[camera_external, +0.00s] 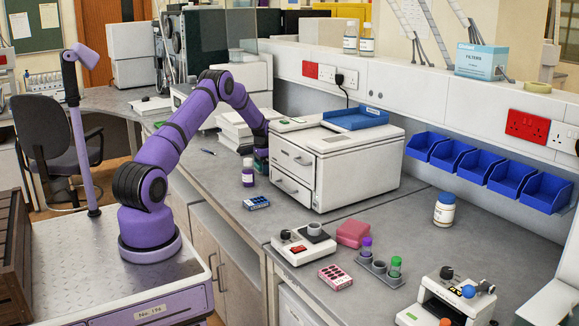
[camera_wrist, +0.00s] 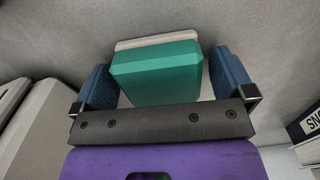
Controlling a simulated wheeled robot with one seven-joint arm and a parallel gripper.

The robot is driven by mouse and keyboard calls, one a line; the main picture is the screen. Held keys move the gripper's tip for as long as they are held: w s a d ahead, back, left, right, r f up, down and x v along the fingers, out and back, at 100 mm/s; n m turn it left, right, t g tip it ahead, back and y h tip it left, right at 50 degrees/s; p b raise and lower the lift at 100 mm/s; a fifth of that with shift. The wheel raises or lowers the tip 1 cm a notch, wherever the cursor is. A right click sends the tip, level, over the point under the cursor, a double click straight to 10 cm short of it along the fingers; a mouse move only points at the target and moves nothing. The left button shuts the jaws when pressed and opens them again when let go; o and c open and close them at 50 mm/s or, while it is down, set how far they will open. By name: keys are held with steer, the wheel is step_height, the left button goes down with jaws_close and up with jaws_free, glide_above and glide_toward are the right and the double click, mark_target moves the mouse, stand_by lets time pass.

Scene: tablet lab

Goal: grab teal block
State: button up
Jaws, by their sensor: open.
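The teal block (camera_wrist: 157,78) is in the middle of the wrist view, between the two blue finger pads of my gripper (camera_wrist: 161,60). My gripper is open, with a gap showing on both sides of the block. The block rests on or in front of a pale flat piece (camera_wrist: 150,43); I cannot tell which. In the external view my gripper (camera_external: 261,158) is low over the grey bench, just left of the white drawer unit (camera_external: 340,158). The block cannot be made out clearly there.
A stack of white paper (camera_external: 240,125) lies behind. A lettered item (camera_wrist: 308,130) is at the wrist view's right edge.

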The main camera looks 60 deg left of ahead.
steer(key=c, duration=0.9)
steer(key=shift+c, duration=0.2)
steer(key=shift+r, duration=0.15)
